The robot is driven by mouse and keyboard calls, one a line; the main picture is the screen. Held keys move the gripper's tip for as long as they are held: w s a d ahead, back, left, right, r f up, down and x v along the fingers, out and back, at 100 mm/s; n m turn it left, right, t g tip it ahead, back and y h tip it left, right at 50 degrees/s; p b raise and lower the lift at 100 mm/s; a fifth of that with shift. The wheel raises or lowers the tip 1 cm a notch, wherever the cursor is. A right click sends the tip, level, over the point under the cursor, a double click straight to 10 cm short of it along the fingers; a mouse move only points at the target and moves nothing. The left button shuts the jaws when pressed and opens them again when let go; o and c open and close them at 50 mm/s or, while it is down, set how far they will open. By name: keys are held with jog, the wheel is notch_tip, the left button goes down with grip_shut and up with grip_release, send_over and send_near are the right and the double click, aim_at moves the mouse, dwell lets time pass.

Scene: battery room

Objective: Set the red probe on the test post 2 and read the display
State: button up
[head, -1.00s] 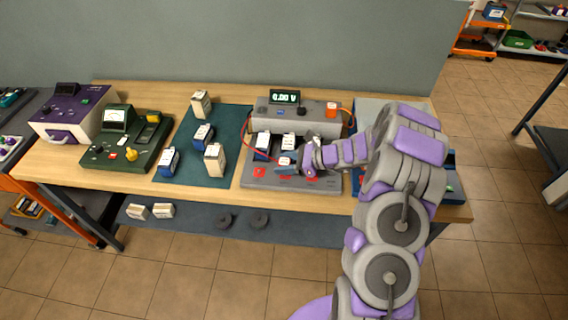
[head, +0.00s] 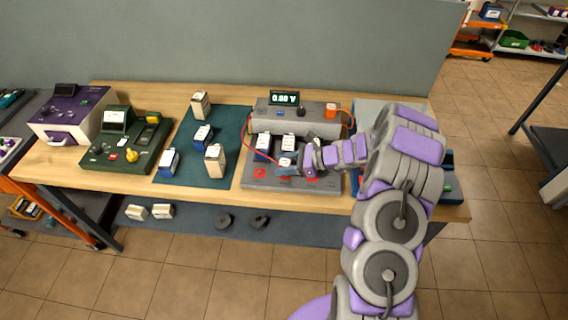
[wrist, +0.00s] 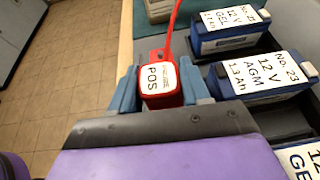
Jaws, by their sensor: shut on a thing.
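My gripper (wrist: 160,90) is shut on the red probe (wrist: 161,99), a block with a white label reading POS. Its red cable rises from its top in the wrist view.
Batteries stand in the station, including a blue AGM one (wrist: 262,84) close right of my gripper. A green mat (head: 205,172) with several batteries lies left. A green meter (head: 127,140) and purple instrument (head: 75,114) stand farther left.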

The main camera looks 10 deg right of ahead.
jog(key=shift+d, duration=0.45)
jog(key=shift+r+p, duration=0.15)
jog(key=shift+p, duration=0.15)
jog(key=shift+r+p, duration=0.3)
jog(key=shift+r, duration=0.05)
jog(key=shift+r+p, duration=0.3)
jog(key=shift+a, duration=0.3)
dwell(0.7)
jog(key=o, duration=0.9)
